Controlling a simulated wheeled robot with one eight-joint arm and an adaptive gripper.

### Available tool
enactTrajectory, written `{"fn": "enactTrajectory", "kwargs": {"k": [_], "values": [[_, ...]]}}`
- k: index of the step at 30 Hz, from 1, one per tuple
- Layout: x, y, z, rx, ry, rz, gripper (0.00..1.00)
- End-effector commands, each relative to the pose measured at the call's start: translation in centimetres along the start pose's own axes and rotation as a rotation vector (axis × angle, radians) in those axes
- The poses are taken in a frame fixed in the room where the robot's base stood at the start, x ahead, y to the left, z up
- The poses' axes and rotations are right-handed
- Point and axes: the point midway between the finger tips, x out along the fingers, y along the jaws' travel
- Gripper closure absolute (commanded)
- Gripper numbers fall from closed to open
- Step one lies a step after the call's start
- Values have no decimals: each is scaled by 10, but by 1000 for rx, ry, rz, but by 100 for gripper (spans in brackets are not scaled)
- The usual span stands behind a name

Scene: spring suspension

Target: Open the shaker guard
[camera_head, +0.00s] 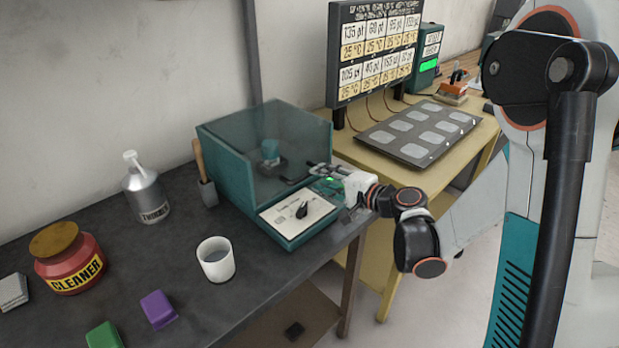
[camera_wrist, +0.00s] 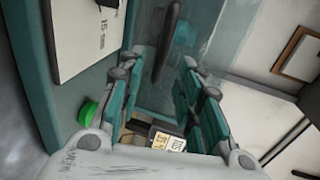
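The shaker guard (camera_head: 290,125) is a see-through box-shaped cover with a teal side on the teal shaker (camera_head: 290,236) at the table's right end. It looks shut. A teal-topped item (camera_head: 270,152) shows dimly inside it. My gripper (camera_head: 312,172) is at the guard's front right, above the control panel. In the wrist view my gripper (camera_wrist: 160,66) is open, its two fingers apart with nothing held between them. A dark bar-like handle (camera_wrist: 168,42) on the guard (camera_wrist: 210,45) lies ahead of the gap between the fingertips. Whether the fingers touch it cannot be told.
The panel with a black knob (camera_head: 302,209) lies below my gripper. A white cup (camera_head: 216,259), thinner bottle (camera_head: 146,190) and red cleaner jar (camera_head: 70,258) stand to the left. A wooden table (camera_head: 470,140) with a display board (camera_head: 375,50) stands to the right.

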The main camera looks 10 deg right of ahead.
Motion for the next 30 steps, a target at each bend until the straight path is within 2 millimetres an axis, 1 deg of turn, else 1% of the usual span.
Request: {"fn": "enactTrajectory", "kwargs": {"k": [1,3,9,14,22,23,24,27,30], "values": [[11,2,1,-1,-4,0,67],[23,2,1,-1,-3,0,67],[49,1,1,-1,-2,0,67],[57,0,0,-1,0,0,67],[58,0,0,-1,0,0,67],[58,0,0,-1,0,0,70],[58,0,0,-1,0,0,79],[58,0,0,-1,0,0,100],[58,0,0,-1,0,0,100]]}}
